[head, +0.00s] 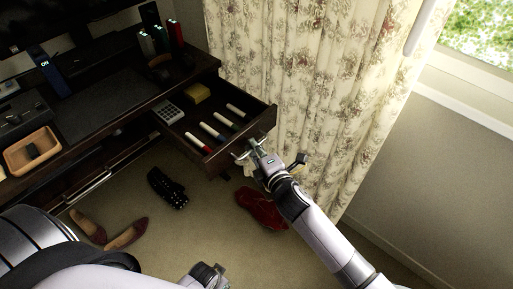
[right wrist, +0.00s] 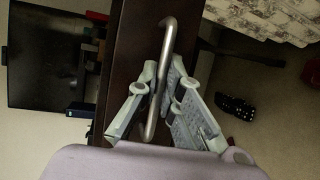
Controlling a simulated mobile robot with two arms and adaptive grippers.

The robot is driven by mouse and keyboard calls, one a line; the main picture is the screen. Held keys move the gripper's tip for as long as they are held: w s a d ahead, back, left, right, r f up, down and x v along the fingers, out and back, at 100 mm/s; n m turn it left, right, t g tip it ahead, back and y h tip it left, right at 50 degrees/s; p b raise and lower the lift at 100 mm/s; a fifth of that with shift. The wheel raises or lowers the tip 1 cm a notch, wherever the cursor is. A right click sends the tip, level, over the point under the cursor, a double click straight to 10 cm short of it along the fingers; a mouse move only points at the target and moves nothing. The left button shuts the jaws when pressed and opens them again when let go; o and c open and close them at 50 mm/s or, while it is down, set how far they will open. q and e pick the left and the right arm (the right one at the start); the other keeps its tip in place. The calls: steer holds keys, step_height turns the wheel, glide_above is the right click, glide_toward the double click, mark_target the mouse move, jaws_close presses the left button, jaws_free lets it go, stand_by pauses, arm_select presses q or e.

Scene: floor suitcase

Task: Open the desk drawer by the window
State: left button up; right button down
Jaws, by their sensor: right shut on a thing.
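The dark wood desk drawer (head: 227,146) by the curtained window is pulled out, and its inside shows. It holds several markers (head: 214,131), a calculator (head: 168,112) and a yellow block (head: 196,93). My right gripper (head: 248,155) is at the drawer's front. In the right wrist view, its fingers (right wrist: 160,88) are shut on the metal bar handle (right wrist: 169,38) of the dark drawer front. My left gripper (head: 207,275) shows only partly at the bottom edge of the head view, and its fingers cannot be made out.
The desk top holds a wooden tray (head: 32,151), a dark mat (head: 108,103) and a phone (head: 49,72). Floral curtains (head: 300,80) hang close beside the drawer.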

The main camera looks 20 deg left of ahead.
arm_select(q)
steer(key=shift+a, duration=0.15)
arm_select(e)
steer(key=c, duration=2)
jaws_free()
arm_select(q)
steer(key=shift+w, duration=0.1)
arm_select(e)
steer(key=shift+s, duration=0.1)
steer(key=v, duration=1.2)
steer(key=shift+r, duration=0.1)
